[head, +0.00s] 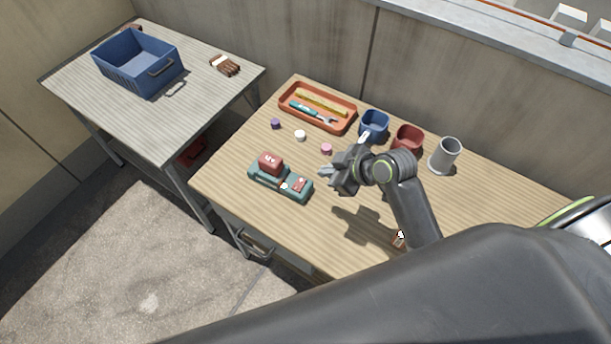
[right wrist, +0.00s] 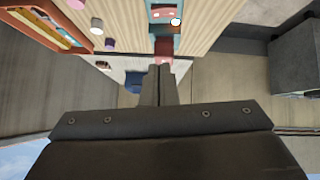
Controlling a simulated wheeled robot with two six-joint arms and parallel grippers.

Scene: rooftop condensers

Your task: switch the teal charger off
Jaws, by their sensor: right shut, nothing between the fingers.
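The teal charger (head: 293,193) lies on the near wooden table, left of my right gripper. A red battery block (head: 270,161) sits at its left end. A smaller red part (head: 299,184) and a small white spot are on its right half; I cannot tell the switch position. The charger also shows at the top of the right wrist view (right wrist: 152,17), with a red block (right wrist: 164,47) beside the fingertips in the picture. My right gripper (head: 325,172) is shut and empty, apart from the charger, above the table. My left gripper is not in view.
Behind stand an orange tray (head: 345,127) with tools, a blue cup (head: 374,122), a red cup (head: 408,137) and a grey cup (head: 444,156). Purple (head: 275,124), white (head: 300,135) and pink (head: 326,149) pieces lie nearby. A blue crate (head: 125,72) stands on the other table.

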